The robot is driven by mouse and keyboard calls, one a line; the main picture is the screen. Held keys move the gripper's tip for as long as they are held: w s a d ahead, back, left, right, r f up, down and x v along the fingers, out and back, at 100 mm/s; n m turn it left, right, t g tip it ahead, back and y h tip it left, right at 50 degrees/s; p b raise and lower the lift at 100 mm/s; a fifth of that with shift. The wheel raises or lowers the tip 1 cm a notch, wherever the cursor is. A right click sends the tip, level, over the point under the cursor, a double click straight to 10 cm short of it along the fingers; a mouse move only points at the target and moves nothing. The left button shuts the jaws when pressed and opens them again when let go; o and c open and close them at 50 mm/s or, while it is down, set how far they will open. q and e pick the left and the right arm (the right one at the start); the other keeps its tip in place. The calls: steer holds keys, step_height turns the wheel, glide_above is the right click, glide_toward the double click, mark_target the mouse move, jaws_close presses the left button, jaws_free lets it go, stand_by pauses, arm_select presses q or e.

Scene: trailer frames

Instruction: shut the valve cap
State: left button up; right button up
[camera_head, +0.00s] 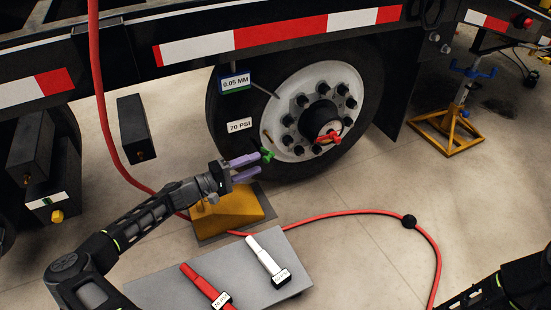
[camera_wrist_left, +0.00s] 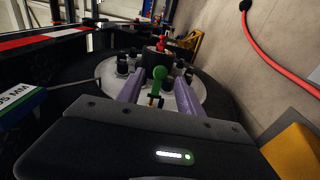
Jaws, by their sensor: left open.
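A small green piece (camera_head: 267,155), which looks like the valve cap, sits at the lower left of the wheel (camera_head: 300,101), near the white rim. In the left wrist view the green piece (camera_wrist_left: 159,74) has a round top and a stem, and shows between my two purple fingers. My left gripper (camera_head: 259,164) is open, with its fingertips close to the green piece. I cannot tell whether they touch it. A red handle-like part (camera_head: 327,137) is on the dark hub; it also shows in the left wrist view (camera_wrist_left: 161,45). My right gripper is out of view.
A yellow wheel chock (camera_head: 232,211) stands below my left gripper. A grey board (camera_head: 225,277) carries a red tool (camera_head: 205,285) and a white tool (camera_head: 262,256). A red hose (camera_head: 340,212) crosses the floor. A yellow jack stand (camera_head: 447,130) is at right.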

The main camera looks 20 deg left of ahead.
mark_target(269, 158)
arm_select(q)
steer(key=shift+d, duration=0.1)
steer(key=b+x, duration=0.2)
steer(key=x, duration=0.4)
steer(key=shift+w+d+f+b, duration=0.2)
steer(key=shift+w+b, duration=0.05)
steer(key=shift+b, duration=0.15)
steer(key=shift+w+d+r, duration=0.15)
steer(key=shift+w+d, duration=0.15)
steer(key=shift+w, duration=0.15)
jaws_close()
